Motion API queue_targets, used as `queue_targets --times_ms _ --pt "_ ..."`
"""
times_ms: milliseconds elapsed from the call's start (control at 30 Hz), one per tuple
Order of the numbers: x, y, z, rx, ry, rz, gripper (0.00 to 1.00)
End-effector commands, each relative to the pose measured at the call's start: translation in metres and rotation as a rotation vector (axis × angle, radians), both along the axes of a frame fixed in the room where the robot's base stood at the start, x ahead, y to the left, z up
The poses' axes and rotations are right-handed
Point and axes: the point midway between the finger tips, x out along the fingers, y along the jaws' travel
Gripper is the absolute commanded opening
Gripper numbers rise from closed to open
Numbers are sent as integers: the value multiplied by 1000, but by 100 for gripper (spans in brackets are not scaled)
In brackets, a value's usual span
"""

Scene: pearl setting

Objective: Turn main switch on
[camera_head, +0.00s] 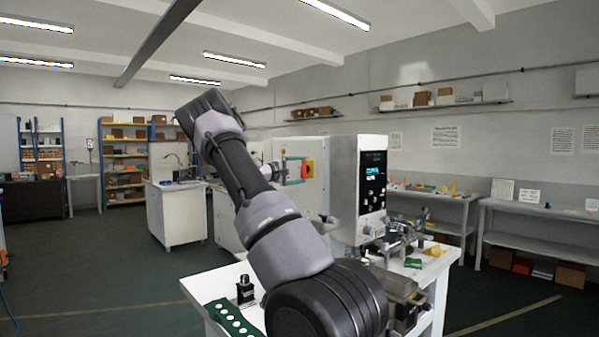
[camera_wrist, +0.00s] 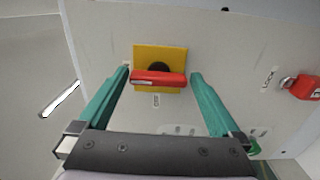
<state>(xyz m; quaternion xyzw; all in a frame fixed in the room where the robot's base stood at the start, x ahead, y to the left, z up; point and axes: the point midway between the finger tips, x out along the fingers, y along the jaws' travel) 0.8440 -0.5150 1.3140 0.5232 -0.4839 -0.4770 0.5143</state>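The main switch is a red bar handle (camera_wrist: 158,79) on a yellow square plate (camera_wrist: 160,56), mounted on a pale cabinet panel (camera_wrist: 225,35). In the wrist view the handle lies horizontal across the plate. My gripper (camera_wrist: 160,76) is open, with one teal finger at each end of the handle. Small gaps seem to show at both ends; I cannot tell if either finger touches it. In the head view my gripper (camera_head: 294,170) reaches the cabinet side, where the switch (camera_head: 308,169) shows as a small yellow and red patch.
A red part on a small metal lock (camera_wrist: 303,87) sits on the panel at right, beside a printed label. In the head view a machine with a dark control panel (camera_head: 373,182) stands right of the switch. A workbench (camera_head: 205,287) with small tools lies below my arm.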

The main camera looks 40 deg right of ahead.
Motion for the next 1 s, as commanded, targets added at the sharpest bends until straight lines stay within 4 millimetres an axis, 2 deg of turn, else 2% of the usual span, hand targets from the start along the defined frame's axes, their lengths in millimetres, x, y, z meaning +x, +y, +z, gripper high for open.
queue_targets --times_ms 133,233,500,700,1000 --pt "0 4 1 0 0 2 100" --pt "0 16 1 0 0 4 100" --pt "-4 70 0 0 0 5 100" --pt "-7 99 0 0 -1 2 100" --pt "-8 108 0 0 0 0 100"
